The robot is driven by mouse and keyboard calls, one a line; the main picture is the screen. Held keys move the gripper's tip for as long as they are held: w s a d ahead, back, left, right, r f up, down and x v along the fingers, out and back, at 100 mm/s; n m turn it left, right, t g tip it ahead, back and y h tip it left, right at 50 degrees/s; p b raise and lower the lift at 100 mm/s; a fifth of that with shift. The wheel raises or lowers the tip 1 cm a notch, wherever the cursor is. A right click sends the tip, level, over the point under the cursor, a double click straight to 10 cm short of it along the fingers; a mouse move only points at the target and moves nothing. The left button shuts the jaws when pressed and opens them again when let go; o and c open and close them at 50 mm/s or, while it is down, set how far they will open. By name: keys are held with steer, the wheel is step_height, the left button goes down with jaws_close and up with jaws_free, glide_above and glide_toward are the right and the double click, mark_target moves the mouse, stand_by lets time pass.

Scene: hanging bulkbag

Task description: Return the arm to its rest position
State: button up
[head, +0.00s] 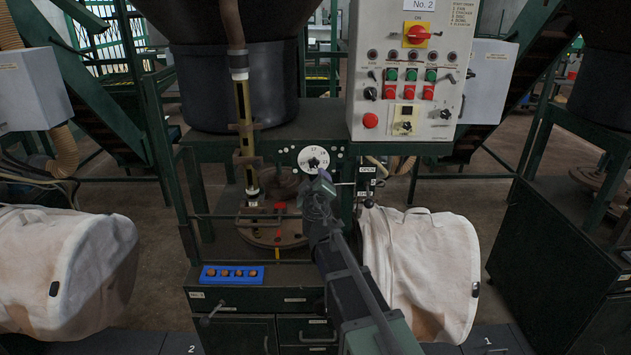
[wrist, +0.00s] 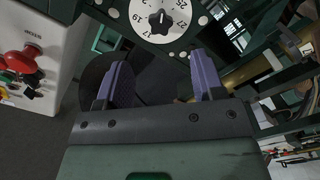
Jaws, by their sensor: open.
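My gripper shows in the wrist view (wrist: 160,85) with two purple fingers spread apart and nothing between them. In the head view my arm reaches up from the bottom, and its end (head: 320,185) is in front of the green machine frame, just below the white numbered dial (head: 313,159). The dial also shows at the top of the wrist view (wrist: 160,17), beyond the fingertips and apart from them. The fingers are hard to make out in the head view.
A control panel (head: 402,70) with buttons stands upper right of the gripper. A white bag (head: 420,260) hangs at right, close beside my arm. Another bag (head: 70,265) is at left. A blue tray (head: 232,275) sits on the cabinet. A lever (head: 367,190) stands right of the gripper.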

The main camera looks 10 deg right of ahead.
steer(key=s+d+f+m+g+h, duration=0.2)
steer(key=s+d+f+m+g, duration=0.2)
steer(key=s+f+g, duration=0.3)
steer(key=s+d+f+m+g+h, duration=0.2)
steer(key=s+d+f+m+g, duration=0.15)
steer(key=s, duration=0.45)
steer(key=s+a+f+g+y, duration=0.3)
steer(key=s, duration=0.5)
steer(key=s+a+f+g+y, duration=0.3)
steer(key=s+g+y, duration=0.1)
steer(key=s, duration=0.4)
steer(key=shift+s+f, duration=0.3)
steer(key=shift+f, duration=0.05)
